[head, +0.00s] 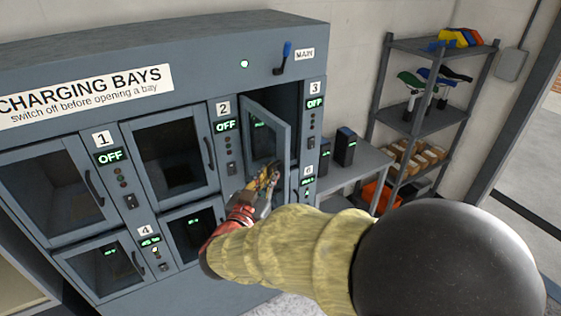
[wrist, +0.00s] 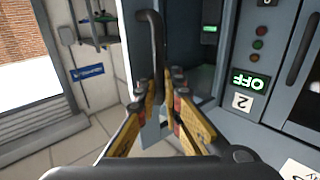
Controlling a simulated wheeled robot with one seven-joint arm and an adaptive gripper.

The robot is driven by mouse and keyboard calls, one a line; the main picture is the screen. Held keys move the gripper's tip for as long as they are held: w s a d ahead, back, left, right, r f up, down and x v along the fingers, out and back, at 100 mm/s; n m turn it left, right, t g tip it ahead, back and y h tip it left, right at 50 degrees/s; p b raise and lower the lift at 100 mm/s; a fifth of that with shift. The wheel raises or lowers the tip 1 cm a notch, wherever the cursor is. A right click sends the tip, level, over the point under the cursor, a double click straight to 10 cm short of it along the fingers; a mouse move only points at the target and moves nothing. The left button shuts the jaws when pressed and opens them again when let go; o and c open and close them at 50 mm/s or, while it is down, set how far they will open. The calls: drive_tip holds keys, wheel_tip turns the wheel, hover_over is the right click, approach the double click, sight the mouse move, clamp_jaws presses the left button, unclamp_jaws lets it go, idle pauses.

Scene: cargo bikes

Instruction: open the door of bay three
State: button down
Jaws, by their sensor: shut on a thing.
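The bay three door (head: 265,135), a grey frame with a dark pane, stands partly open, swung out from the cabinet. A dark gap shows behind it. The bay three display (head: 315,103) reads OFF. My gripper (head: 265,178) is at the door's lower front and is shut on the door handle. The black handle (wrist: 150,45) rises from between the yellow fingers (wrist: 160,85) in the wrist view. The fingers hide its gripped part. The wrist view is upside down, with the bay two display (wrist: 248,80) to the right.
The charging cabinet (head: 180,60) has other closed doors, with bays one and two marked OFF. A blue-tipped MAIN lever (head: 283,58) is above bay three. A table (head: 355,165) with black batteries (head: 345,145) and a shelf rack (head: 430,120) stand to the right.

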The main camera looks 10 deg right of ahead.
drive_tip(key=shift+s+a+m+g+h+p, duration=0.2)
drive_tip(key=shift+a+m+g+h+p, duration=0.35)
drive_tip(key=shift+a, duration=0.25)
drive_tip(key=shift+s+a+m+g+h+p, duration=0.15)
drive_tip(key=shift+a+m+g+h+p, duration=0.15)
drive_tip(key=shift+a+h, duration=0.4)
drive_tip(key=c, duration=2.3)
unclamp_jaws()
drive_tip(key=shift+s, duration=0.1)
drive_tip(key=shift+a, duration=0.1)
drive_tip(key=v, duration=1.2)
